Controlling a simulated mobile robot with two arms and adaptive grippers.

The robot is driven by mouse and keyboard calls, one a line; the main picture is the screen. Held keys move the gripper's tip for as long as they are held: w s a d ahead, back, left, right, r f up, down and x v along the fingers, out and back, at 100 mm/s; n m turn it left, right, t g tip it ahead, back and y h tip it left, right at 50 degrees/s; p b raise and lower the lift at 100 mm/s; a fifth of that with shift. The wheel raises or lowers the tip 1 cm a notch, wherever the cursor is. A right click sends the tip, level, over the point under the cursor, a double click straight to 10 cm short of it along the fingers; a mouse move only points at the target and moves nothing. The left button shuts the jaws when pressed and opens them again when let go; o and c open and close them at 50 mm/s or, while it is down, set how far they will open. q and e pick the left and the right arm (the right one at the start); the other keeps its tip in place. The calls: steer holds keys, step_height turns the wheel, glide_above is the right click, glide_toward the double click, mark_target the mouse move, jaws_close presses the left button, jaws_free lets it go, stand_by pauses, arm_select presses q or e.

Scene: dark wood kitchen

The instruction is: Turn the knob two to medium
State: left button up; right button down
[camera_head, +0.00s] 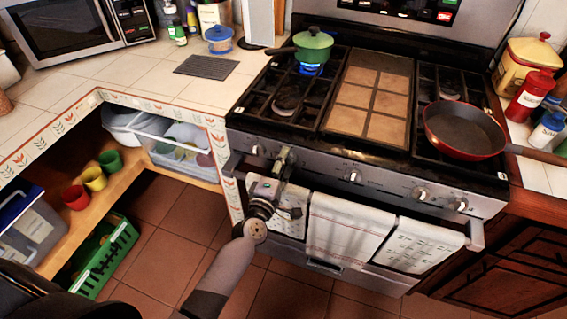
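The stove (330,165) has a row of knobs along its front panel. A knob (258,150) at the far left, a middle knob (353,176), and two right-hand knobs (421,193) and (460,204) are visible. My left gripper (284,156) reaches up to the panel between the far-left and middle knobs, where it covers the second knob position. That knob is hidden, so its setting and any contact cannot be seen. The finger opening is too small to judge. My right gripper is not in view.
A green pot (313,46) sits over a lit blue flame (311,69) at the back left. A red pan (464,130) is on the right burner. Towels (345,228) hang on the oven handle below my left gripper. Open shelves (130,180) stand left.

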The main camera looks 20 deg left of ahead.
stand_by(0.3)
arm_select(q)
steer(key=s, duration=1.2)
steer(key=shift+a, duration=0.2)
steer(key=s+f+m+g, duration=0.3)
steer(key=s+f+m, duration=0.1)
steer(key=f, duration=0.6)
steer(key=s+d+f+m+g+h, duration=0.1)
steer(key=s+f+m+g, duration=0.25)
steer(key=f, duration=0.65)
steer(key=s+f+m+g, duration=0.2)
steer(key=s+f+m, duration=0.2)
steer(key=f, duration=0.7)
steer(key=s+a+f+m+g, duration=0.2)
steer(key=s+f, duration=0.3)
steer(key=s, duration=0.4)
steer(key=s+a+f+m+g+y, duration=0.1)
steer(key=s+a+f+m+g, duration=0.1)
steer(key=s+f, duration=0.3)
steer(key=s+a+f+m+g, duration=0.2)
steer(key=s+f+m+g, duration=0.2)
steer(key=s, duration=0.9)
steer(key=shift+s+f+m+g+y, duration=0.15)
steer(key=shift+f+m, duration=0.05)
steer(key=shift+f, duration=0.35)
steer(key=shift+s+f+m+g+y, duration=0.1)
steer(key=shift+s+f+m+y, duration=0.05)
steer(key=shift+f, duration=0.4)
